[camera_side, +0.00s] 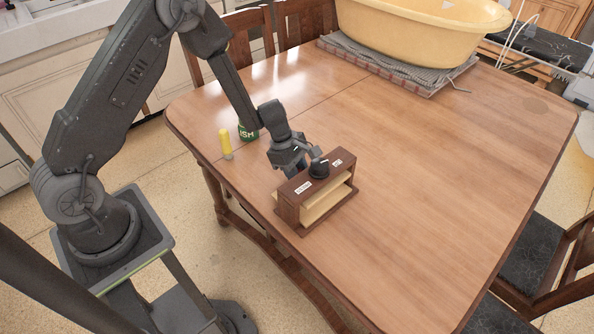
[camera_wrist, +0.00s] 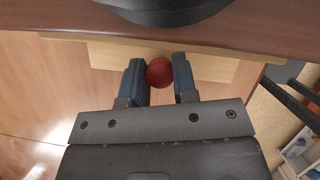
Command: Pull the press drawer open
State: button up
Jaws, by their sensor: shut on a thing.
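The small dresser (camera_side: 288,212) is a dark brown wooden box on the table, with pale wood inside and two white labels on its top. A pale drawer front (camera_wrist: 110,56) with a round red knob (camera_wrist: 159,72) shows under the dark top edge in the wrist view. My gripper (camera_wrist: 160,80) is shut on the red knob, one finger on each side. In the side view my gripper (camera_side: 297,165) is at the dresser's far left side, and the knob is hidden there. I cannot tell how far out the drawer is.
A black round object (camera_side: 319,168) sits on top of the dresser. A yellow cylinder (camera_side: 225,142) and a green can (camera_side: 248,133) stand near the table's left edge. A yellow tub (camera_side: 420,30) stands at the back. The table (camera_side: 440,190) is clear to the right.

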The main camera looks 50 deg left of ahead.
grip_shut()
jog(key=a, duration=1)
jog(key=shift+a, duration=0.35)
jog(key=o, duration=0.9)
grip_release()
jog(key=v, duration=1.4)
